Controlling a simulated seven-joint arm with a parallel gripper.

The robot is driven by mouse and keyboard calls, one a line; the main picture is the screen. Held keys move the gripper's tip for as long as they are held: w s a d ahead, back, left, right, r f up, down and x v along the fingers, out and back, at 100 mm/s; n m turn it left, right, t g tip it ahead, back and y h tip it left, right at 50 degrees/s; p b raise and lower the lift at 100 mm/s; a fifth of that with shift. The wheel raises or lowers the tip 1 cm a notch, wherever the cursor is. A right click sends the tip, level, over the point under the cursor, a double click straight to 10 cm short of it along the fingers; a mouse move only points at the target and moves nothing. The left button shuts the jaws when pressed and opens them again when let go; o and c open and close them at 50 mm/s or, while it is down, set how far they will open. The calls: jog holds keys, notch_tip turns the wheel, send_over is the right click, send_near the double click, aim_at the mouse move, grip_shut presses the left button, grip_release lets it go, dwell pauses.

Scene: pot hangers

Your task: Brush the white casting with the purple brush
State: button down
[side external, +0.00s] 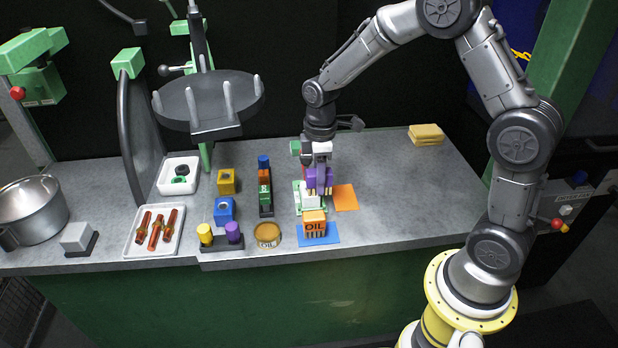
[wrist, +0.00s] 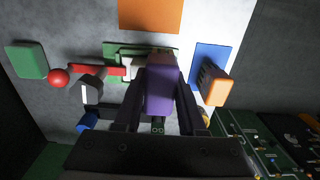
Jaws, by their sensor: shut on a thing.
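My gripper (side external: 319,168) points down over the bench and is shut on the purple brush (side external: 320,182). The white casting (side external: 309,201) stands on a green fixture (side external: 298,188) just below and left of the brush. The brush is right by the casting; I cannot tell whether they touch.
An orange mat (side external: 346,198) lies right of the casting. A tin (side external: 267,235), coloured blocks (side external: 226,181) and a white tray (side external: 135,246) lie left. Yellow sponges (side external: 427,134) lie back right; the bench's right part is clear.

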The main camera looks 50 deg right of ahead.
jog(key=shift+w+a, duration=1.55)
notch_tip(320, 180, up, 8)
jog(key=shift+r, duration=0.2)
dwell(0.5)
jog(key=shift+s+f, duration=0.1)
dwell(0.4)
